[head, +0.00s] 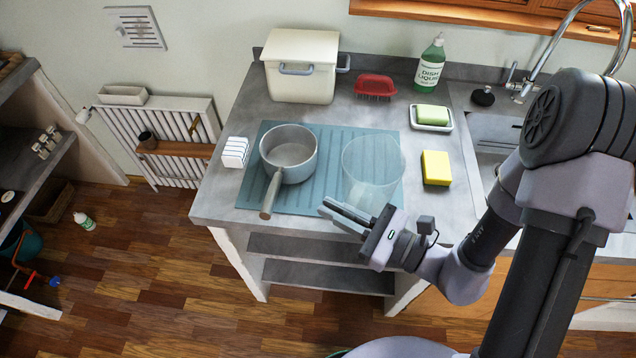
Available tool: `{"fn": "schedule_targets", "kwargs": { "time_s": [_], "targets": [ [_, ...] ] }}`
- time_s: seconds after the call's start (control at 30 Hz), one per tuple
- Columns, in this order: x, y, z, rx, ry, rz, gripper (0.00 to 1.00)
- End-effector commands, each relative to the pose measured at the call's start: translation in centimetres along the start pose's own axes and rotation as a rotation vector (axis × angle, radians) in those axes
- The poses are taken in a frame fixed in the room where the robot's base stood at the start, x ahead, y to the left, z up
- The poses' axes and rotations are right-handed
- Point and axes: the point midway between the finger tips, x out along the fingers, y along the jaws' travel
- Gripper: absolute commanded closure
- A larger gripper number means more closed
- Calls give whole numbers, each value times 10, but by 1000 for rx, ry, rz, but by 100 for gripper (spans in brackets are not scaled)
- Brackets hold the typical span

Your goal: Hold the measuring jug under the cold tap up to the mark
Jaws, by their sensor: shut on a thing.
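The clear measuring jug (373,162) stands upright at the right end of the blue ribbed drying mat (328,144) and looks empty. My gripper (342,214) is at the jug's near side, low by the counter's front edge, and is shut on the jug. The exact contact, the jug's handle and its mark cannot be made out. The chrome tap (563,42) arches over the sink (492,130) at the far right. My arm hides much of the sink and the area under the spout.
A grey saucepan (290,147) stands left of the jug, its handle pointing forward.

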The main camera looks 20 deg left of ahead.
Motion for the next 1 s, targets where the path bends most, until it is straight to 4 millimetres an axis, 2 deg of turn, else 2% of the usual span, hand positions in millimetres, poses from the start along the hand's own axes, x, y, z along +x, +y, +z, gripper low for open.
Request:
{"fn": "schedule_targets", "kwargs": {
  "time_s": [0.03,0.23,0.5,0.63,0.97,1.0],
  "targets": [
    [9,-7,-19,-14,0,4,100],
    [53,-45,-10,-3,-1,1,100],
    [79,-68,-17,0,0,-1,100],
    [78,-66,-50,3,1,-2,100],
    [77,-66,-52,1,0,-3,100],
    [77,-66,-52,1,0,-3,88]
  ]
}}
